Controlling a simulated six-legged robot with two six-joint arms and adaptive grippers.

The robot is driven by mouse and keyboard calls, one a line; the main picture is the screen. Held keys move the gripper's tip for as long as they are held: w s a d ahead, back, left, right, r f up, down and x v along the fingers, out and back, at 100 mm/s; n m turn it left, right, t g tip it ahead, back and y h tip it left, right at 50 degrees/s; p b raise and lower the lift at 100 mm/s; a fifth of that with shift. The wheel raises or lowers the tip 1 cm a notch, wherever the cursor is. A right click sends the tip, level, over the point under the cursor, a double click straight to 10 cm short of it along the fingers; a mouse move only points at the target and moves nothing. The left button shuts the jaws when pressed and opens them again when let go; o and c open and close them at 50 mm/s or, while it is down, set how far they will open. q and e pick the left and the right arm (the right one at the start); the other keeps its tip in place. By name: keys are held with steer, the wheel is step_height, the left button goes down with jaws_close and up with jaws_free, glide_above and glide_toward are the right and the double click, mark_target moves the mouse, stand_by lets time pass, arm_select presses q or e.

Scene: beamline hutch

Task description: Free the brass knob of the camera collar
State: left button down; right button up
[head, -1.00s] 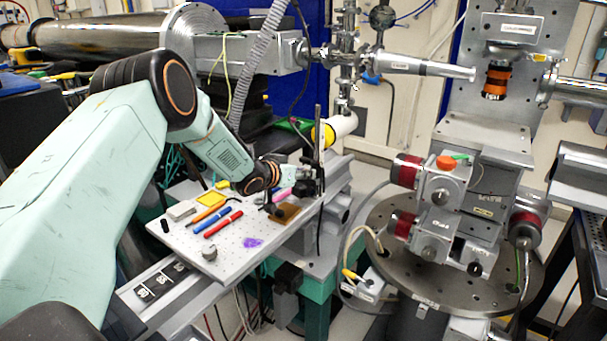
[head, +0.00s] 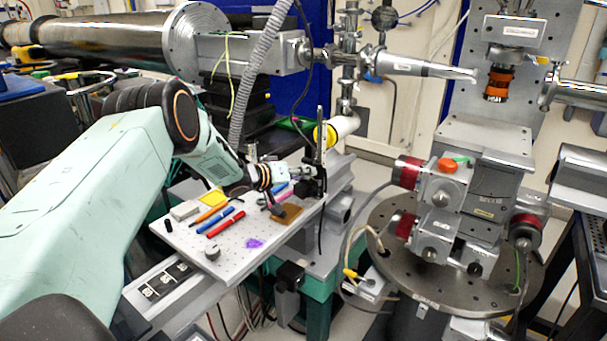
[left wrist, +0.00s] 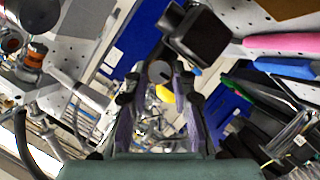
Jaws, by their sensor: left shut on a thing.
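A black box-shaped body (left wrist: 202,38), perhaps the camera, sits just beyond the fingers, up and to the right. My right gripper is not in view.
A round rotary stage (head: 400,275) with motors stands to the right.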

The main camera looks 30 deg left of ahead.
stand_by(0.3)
arm_select(q)
steer(key=c, duration=1.1)
jaws_free()
